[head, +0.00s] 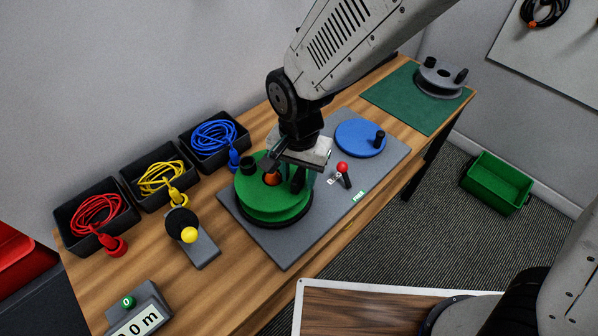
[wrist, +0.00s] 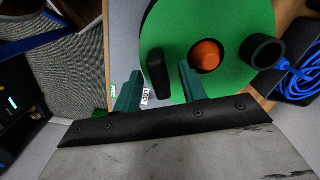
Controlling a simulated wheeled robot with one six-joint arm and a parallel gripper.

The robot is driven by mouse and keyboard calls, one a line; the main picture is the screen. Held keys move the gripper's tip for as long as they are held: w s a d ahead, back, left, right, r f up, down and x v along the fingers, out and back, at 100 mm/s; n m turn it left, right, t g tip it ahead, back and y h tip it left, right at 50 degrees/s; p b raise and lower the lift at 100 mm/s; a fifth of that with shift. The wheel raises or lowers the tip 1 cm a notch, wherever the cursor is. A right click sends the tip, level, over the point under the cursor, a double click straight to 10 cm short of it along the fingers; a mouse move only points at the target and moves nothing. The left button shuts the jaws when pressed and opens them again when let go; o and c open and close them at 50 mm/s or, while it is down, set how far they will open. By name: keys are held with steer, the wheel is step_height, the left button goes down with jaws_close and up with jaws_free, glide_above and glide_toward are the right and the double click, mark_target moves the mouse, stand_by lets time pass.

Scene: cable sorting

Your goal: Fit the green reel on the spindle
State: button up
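The green reel (head: 270,208) lies flat over a black round base on the grey plate. The orange tip of the spindle (head: 271,179) shows in the reel's centre hole; the wrist view also shows the reel (wrist: 222,28) around the spindle (wrist: 206,55). The reel carries a black post (head: 248,164) at its left and another black post (head: 298,181) at its right. My gripper (head: 293,172) is low over the reel. In the wrist view my gripper (wrist: 160,69) has its fingers on either side of one post (wrist: 157,78), with gaps showing.
A blue disc (head: 356,137) with a black knob and a red-topped lever (head: 342,167) stand on the grey plate (head: 320,205). Black boxes of red, yellow and blue cable line the left. A grey reel (head: 440,80) sits on a green mat (head: 395,97).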

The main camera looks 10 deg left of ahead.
step_height(320, 180, up, 8)
steer(key=shift+w+f, duration=0.1)
steer(key=shift+w, duration=0.05)
stand_by(0.3)
steer(key=shift+s+d+n, duration=0.25)
steer(key=shift+n, duration=0.45)
steer(key=s+d+r, duration=0.3)
steer(key=d+r, duration=0.1)
steer(key=d, duration=0.6)
steer(key=s+d+r+n+t, duration=0.1)
steer(key=s+d+r, duration=0.3)
steer(key=d, duration=0.6)
steer(key=s+d+r, duration=0.4)
steer(key=d+r, duration=0.1)
steer(key=d, duration=0.5)
steer(key=shift+d+n+t, duration=0.2)
steer(key=shift+n+t, duration=0.2)
